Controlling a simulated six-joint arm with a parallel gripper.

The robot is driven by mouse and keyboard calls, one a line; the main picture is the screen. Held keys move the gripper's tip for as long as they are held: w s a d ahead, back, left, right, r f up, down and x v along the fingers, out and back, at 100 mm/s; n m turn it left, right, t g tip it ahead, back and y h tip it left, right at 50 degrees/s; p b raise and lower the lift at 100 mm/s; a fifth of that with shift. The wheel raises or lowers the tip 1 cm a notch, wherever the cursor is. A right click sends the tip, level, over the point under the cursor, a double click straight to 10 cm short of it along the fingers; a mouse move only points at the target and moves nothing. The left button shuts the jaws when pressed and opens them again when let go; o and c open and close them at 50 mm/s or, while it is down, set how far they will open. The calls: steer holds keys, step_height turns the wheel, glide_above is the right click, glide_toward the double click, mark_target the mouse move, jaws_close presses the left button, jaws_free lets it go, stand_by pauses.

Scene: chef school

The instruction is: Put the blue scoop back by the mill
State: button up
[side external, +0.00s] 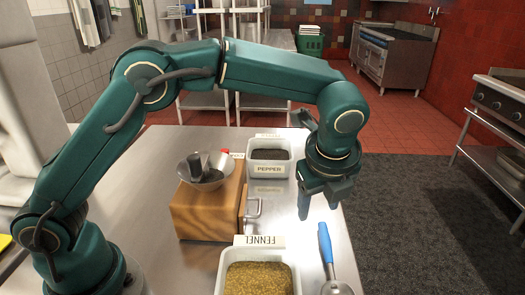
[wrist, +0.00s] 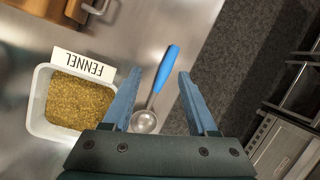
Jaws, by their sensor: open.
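The blue scoop (side external: 325,243) lies on the steel table to the right of the fennel bin, its handle pointing away and its metal bowl nearer the side camera. In the wrist view the scoop (wrist: 165,70) lies between my two fingers in the picture, bowl toward the palm. My gripper (side external: 318,208) is open and empty, pointing down above the table's right side, apart from the scoop. Its fingers also show in the wrist view (wrist: 160,75). The mill (side external: 207,209) is a wooden box with a metal hopper on top and a drawer handle on its right side.
The white fennel bin (side external: 222,280) stands in front of the mill, with a label at its back. The white pepper bin (side external: 269,169) stands behind and right of the mill. The steel table (side external: 285,218) is bare between mill and scoop. Its right edge is close to the scoop.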

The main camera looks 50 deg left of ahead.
steer(key=s+a+r+n+t+h, duration=0.1)
steer(key=s+a+r+n, duration=0.4)
steer(key=n, duration=0.3)
steer(key=s+a+r+n+h, duration=0.1)
steer(key=s+a+r+n, duration=0.2)
steer(key=s+a+n, duration=0.3)
steer(key=s+f+n+t, duration=0.1)
steer(key=s+f+n, duration=0.1)
steer(key=s+n, duration=0.5)
steer(key=shift+s+f+n+h, duration=0.15)
steer(key=shift+s+n+h, duration=0.2)
steer(key=shift+n, duration=0.45)
